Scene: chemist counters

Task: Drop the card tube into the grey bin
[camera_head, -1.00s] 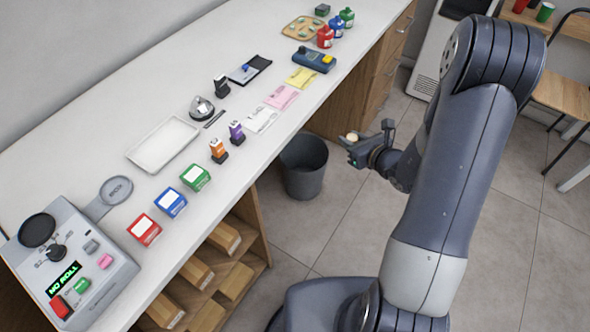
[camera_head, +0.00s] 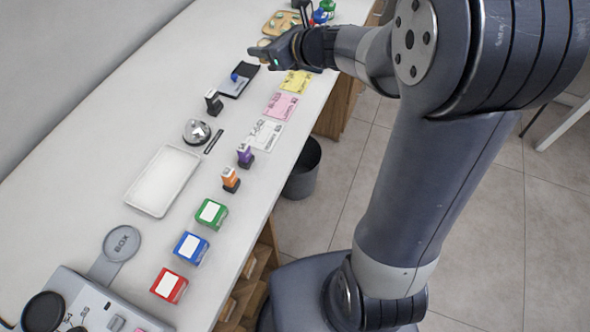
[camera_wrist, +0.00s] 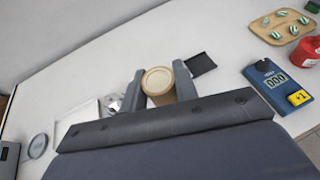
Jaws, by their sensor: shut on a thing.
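The card tube (camera_wrist: 158,80) is seen end-on as a tan round in the wrist view, between the two fingers of my gripper (camera_wrist: 160,90), which is shut on it. In the head view my gripper (camera_head: 264,51) is above the far part of the white counter, with a bit of the tan tube (camera_head: 263,42) showing at its tip. The grey bin (camera_head: 302,172) stands on the floor beside the counter's right edge, well below and nearer than my gripper. The counter edge hides part of the bin. The bin is not visible in the wrist view.
The counter holds a white tray (camera_head: 160,181), a bell (camera_head: 196,132), stamps, coloured boxes and paper slips. A blue device (camera_wrist: 277,85), a red bottle (camera_wrist: 308,50) and a wooden board (camera_wrist: 285,26) are at the far end. The floor right of the bin is clear.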

